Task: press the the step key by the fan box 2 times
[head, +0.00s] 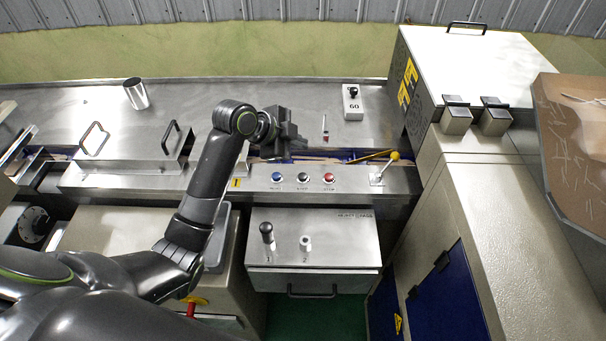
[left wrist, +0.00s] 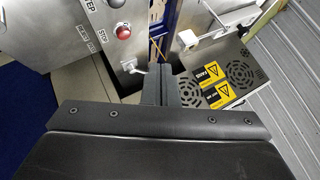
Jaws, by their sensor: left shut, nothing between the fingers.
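The control panel (head: 335,197) carries a blue, a black and a red button in a row. The middle black button (head: 303,178) looks like the step key; its small label is hard to read in the head view. My left gripper (head: 284,138) is shut and empty, behind the panel, apart from the buttons.
A yellow-knobbed lever (head: 394,157) stands at the panel's right end. A small white box (head: 352,102) with a black knob sits behind. A metal cup (head: 136,93) stands on the steel deck at left. A drawer unit (head: 314,250) with two knobs is below.

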